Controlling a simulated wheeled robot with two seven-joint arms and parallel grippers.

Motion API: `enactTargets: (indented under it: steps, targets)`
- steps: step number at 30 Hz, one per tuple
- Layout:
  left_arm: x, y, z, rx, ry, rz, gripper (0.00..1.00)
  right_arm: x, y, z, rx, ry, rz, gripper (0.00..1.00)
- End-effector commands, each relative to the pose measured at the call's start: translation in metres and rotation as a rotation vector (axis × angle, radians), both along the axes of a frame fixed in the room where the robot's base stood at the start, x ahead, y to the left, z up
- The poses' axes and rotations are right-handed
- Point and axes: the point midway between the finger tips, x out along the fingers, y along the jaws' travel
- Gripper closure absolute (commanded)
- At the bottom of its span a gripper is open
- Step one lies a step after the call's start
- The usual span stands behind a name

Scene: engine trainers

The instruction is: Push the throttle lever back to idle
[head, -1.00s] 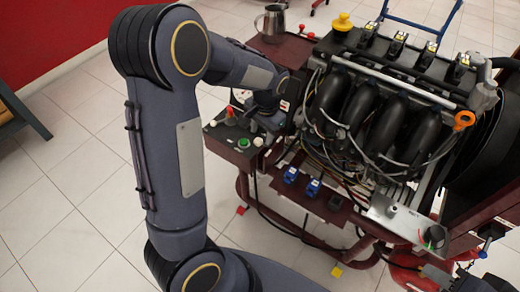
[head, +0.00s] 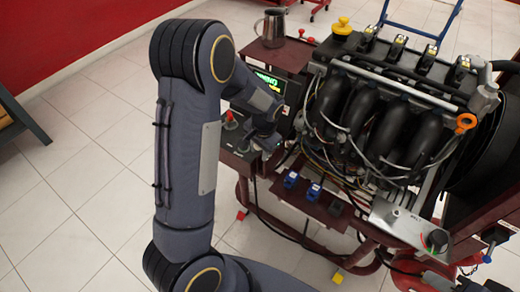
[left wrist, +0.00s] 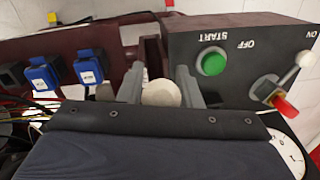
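The engine trainer (head: 400,110) stands at the right in the head view, with its control box (head: 236,166) at its left front. My left gripper (head: 266,141) is low over that box, partly hidden by my arm. In the left wrist view its two fingers (left wrist: 160,88) are apart, on either side of a pale round knob (left wrist: 161,94), which appears to be the throttle lever's. I cannot tell whether a finger touches the knob. The lever's shaft is hidden. My right gripper does not show.
A green START button (left wrist: 212,61) and a white-knobbed switch lever (left wrist: 305,60) with a red part are beside the fingers. Blue-capped units (head: 291,180) sit on the front shelf. A metal jug (head: 272,27) stands behind the lit display (head: 268,80).

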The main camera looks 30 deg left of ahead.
Motion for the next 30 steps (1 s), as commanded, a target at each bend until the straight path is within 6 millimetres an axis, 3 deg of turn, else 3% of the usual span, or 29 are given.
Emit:
enactTargets:
  steps: [1,7,17,30]
  targets:
    - [0.0,0.0,0.0,0.0,0.0,0.0,0.75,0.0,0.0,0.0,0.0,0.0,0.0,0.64]
    - [0.0,0.0,0.0,0.0,0.0,0.0,1.0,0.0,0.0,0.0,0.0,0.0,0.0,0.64]
    - [0.001,0.0,0.003,0.001,0.016,0.0,1.0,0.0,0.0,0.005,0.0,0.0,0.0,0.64]
    - [0.019,-0.002,0.017,0.022,0.277,0.0,1.0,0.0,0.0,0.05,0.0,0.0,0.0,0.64]
